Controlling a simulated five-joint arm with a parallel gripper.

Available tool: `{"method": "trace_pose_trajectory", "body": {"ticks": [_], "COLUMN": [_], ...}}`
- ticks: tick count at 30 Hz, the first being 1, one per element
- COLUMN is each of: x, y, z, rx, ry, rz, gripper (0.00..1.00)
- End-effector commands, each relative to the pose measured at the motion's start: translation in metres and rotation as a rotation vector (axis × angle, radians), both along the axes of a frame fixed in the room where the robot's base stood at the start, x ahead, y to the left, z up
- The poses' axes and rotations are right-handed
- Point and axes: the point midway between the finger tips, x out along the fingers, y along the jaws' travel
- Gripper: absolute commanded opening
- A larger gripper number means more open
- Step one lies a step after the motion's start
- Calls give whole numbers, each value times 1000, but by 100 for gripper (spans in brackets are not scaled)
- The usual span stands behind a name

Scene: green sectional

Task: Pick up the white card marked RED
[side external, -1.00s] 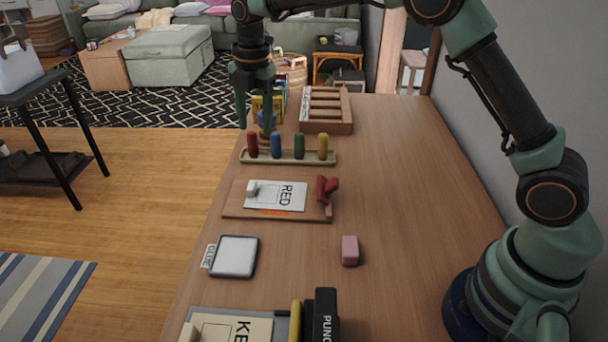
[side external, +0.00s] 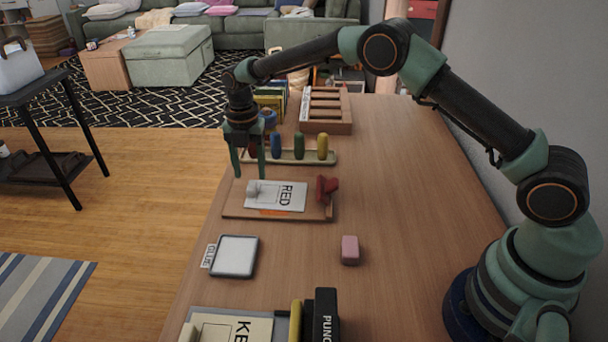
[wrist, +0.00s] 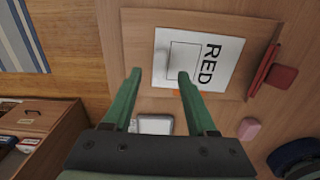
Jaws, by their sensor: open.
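The white card marked RED (side external: 287,199) lies flat on a wooden board (side external: 230,210) on the table. A small light knob or block (side external: 253,188) stands at the card's left part. The card also shows in the wrist view (wrist: 226,77), past my fingertips. My gripper (side external: 249,176) is open and empty, pointing down above the board's back left part, just behind and left of the card. In the wrist view its two green fingers (wrist: 160,75) are apart, with the knob showing between and beyond them.
A red clip-like piece (side external: 326,188) sits at the board's right end. Behind stands a rack (side external: 290,157) with several coloured pegs. A white pad (side external: 235,256), a pink block (side external: 350,250) and a KE-marked card (side external: 230,328) are nearer.

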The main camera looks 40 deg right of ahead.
Motion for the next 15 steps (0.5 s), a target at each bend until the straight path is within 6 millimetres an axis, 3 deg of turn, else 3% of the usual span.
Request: {"method": "trace_pose_trajectory", "body": {"ticks": [7,15], "x": [0,0], "y": [1,1], "z": [-36,-42], "rx": [-1,0], "ry": [2,0], "rz": [0,0], "gripper": [57,57]}}
